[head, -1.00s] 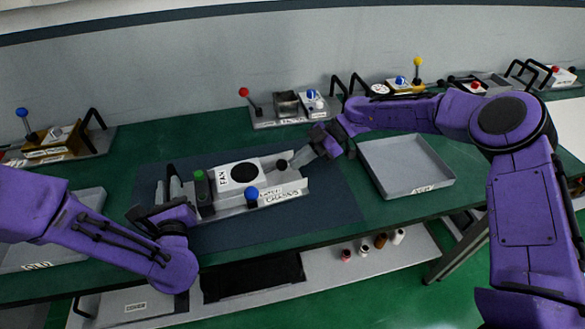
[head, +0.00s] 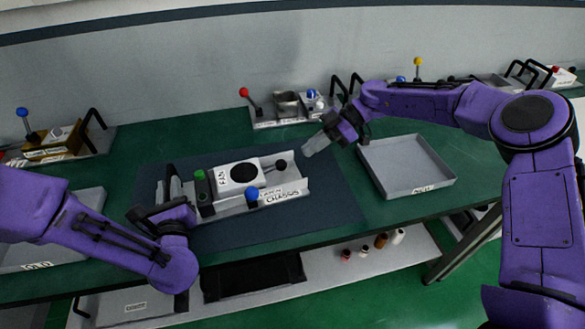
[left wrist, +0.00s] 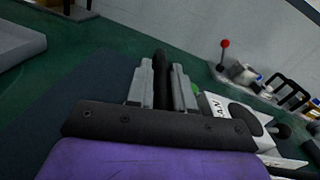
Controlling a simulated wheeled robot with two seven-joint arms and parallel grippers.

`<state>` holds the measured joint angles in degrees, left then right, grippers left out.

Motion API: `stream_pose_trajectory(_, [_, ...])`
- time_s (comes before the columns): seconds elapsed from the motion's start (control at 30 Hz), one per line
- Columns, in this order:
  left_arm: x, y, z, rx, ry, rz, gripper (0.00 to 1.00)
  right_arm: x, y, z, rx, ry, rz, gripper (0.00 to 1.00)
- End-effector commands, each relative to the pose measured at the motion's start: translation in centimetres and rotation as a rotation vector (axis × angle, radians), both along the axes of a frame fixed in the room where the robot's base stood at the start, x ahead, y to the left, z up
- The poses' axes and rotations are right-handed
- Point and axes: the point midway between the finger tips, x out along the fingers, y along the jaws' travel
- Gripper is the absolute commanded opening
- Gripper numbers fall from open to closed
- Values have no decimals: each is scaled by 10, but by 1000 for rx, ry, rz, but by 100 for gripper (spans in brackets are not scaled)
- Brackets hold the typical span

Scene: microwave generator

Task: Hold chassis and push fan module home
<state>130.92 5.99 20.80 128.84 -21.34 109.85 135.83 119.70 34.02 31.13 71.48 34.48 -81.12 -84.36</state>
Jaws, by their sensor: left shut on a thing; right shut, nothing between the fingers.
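The grey chassis (head: 293,190), labelled CHASSIS, lies on the dark mat. The white fan module (head: 237,178), labelled FAN with a black disc, sits in it; whether it is fully seated I cannot tell. My left gripper (head: 173,187) is at the chassis's left end. In the left wrist view its fingers (left wrist: 163,85) are shut on a black upright bar, apparently the chassis handle (left wrist: 161,65). A black knob on a rod (head: 281,165) stands right of the fan. My right gripper (head: 312,148) is shut and empty, above and right of the chassis, apart from it.
A green-topped post (head: 199,176) and blue knob (head: 252,193) are on the chassis. An empty grey tray (head: 408,168) stands right of the mat (head: 335,195); another tray (head: 60,252) is at left. A red-knobbed fixture (head: 262,118) stands at the back.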

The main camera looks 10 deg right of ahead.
Motion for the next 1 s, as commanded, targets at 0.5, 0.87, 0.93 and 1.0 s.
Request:
stream_pose_trajectory(0.5, [0,1,-1,1,2,1,0,8,-86,60,0,-3,-1,0])
stream_pose_trajectory(0.87, [0,0,-1,1,2,1,48,7,-89,61,0,-3,-1,0])
stream_pose_trajectory(0.93, [0,0,-1,1,2,1,51,8,-88,61,0,-3,-1,0])
stream_pose_trajectory(1.0, [0,0,-1,1,1,1,51,8,-88,61,0,-3,-1,0])
